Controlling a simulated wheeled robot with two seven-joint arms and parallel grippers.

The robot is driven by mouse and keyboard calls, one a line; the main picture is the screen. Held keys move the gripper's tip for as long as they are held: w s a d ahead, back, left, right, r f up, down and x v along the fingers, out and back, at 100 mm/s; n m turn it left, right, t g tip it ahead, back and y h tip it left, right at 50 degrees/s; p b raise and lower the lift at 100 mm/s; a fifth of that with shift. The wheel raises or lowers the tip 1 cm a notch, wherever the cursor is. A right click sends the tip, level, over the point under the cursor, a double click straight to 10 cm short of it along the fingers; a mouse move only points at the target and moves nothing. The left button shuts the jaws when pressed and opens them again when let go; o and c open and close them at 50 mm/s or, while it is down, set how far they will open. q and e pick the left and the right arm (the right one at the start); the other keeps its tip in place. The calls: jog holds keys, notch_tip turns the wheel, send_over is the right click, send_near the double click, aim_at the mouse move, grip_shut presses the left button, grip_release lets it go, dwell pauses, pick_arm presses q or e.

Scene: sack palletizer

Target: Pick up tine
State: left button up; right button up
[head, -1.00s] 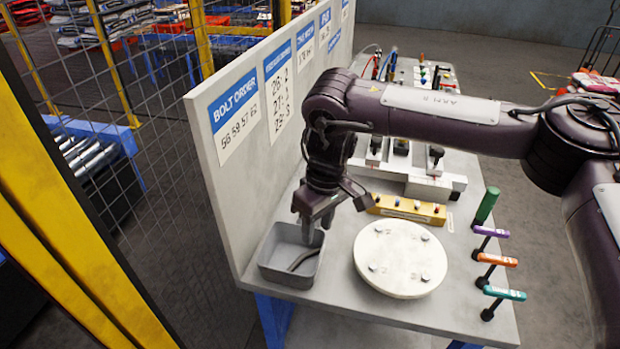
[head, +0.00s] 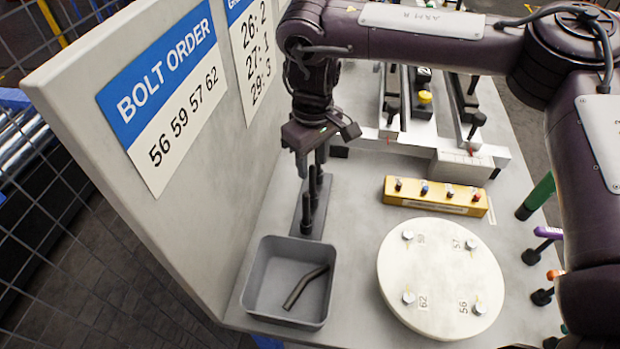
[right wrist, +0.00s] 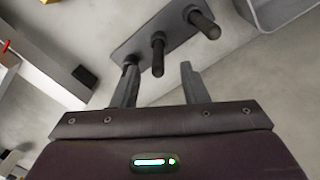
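A bent dark bar, which looks like a tine, (head: 306,287) lies in the grey bin (head: 258,272) at the table's left front. Behind the bin a grey plate (head: 304,229) carries a row of upright dark rods (head: 307,213), perhaps straight tines. The right wrist view shows three rods, the middle one (right wrist: 157,55) just beyond the fingertips. My right gripper (head: 312,165) is above the far end of this row, pointing down. In the right wrist view its fingers (right wrist: 156,82) are apart with nothing held between them. My left gripper is not in view.
A round white plate (head: 440,275) with numbered bolts sits right of the bin. A yellow block (head: 432,200) with small pegs stands behind it. Coloured-handled tools (head: 547,232) line the right edge. An upright board (head: 190,150) walls the left side.

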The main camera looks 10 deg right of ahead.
aim_at(313, 183)
jog(key=shift+s+f, duration=0.15)
jog(key=shift+f, duration=0.7)
jog(key=f, duration=0.1)
jog(key=f+p, duration=0.2)
jog(key=shift+w+f, duration=0.3)
jog(key=shift+f, duration=0.6)
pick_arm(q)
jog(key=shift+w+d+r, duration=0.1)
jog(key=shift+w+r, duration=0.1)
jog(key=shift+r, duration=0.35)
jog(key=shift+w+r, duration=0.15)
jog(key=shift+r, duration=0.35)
pick_arm(e)
grip_shut()
